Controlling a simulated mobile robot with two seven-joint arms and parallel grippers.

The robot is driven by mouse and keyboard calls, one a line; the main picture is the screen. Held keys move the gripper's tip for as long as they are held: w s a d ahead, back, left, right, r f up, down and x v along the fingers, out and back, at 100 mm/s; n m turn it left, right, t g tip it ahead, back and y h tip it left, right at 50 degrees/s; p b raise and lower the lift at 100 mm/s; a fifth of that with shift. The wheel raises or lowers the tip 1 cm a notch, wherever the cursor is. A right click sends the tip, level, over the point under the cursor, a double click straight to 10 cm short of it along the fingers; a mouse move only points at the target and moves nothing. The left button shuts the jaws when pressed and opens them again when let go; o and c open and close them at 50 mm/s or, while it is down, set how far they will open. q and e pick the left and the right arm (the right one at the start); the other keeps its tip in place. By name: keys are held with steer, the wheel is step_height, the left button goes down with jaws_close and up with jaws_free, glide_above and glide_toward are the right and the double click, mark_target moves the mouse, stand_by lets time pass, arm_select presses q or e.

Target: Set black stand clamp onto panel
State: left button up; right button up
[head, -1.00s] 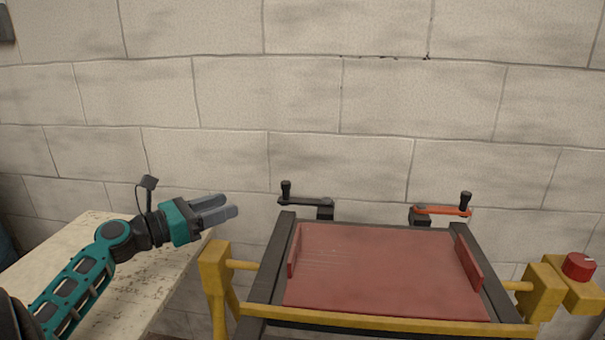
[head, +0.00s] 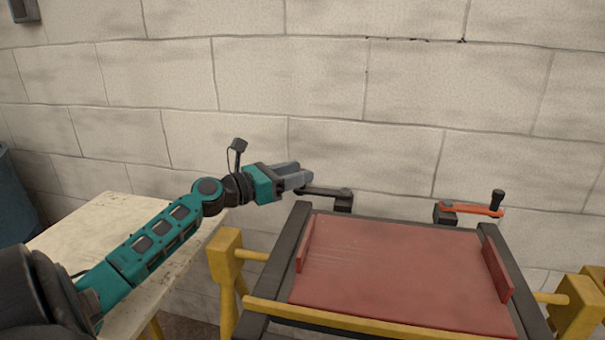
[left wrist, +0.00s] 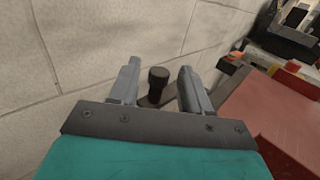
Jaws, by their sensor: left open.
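The black stand clamp (head: 335,197) stands at the far left corner of the frame, its arm pointing left. Its black knob is hidden behind my gripper in the head view. In the left wrist view the knob (left wrist: 158,77) shows between the two fingers, with the dark clamp arm (left wrist: 160,100) below it. My left gripper (head: 303,176) is open at the clamp's handle end; I cannot tell whether a finger touches it. The red panel (head: 400,270) lies in the dark frame, and its surface shows in the left wrist view (left wrist: 265,115). My right gripper is not in view.
An orange clamp (head: 472,209) with a black knob stands at the frame's far right corner. A yellow bar (head: 370,320) crosses the front. A worn pale table (head: 95,235) stands at left. A block wall (head: 300,70) closes the back.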

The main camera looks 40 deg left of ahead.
arm_select(q)
steer(key=shift+x, duration=1.1)
jaws_close()
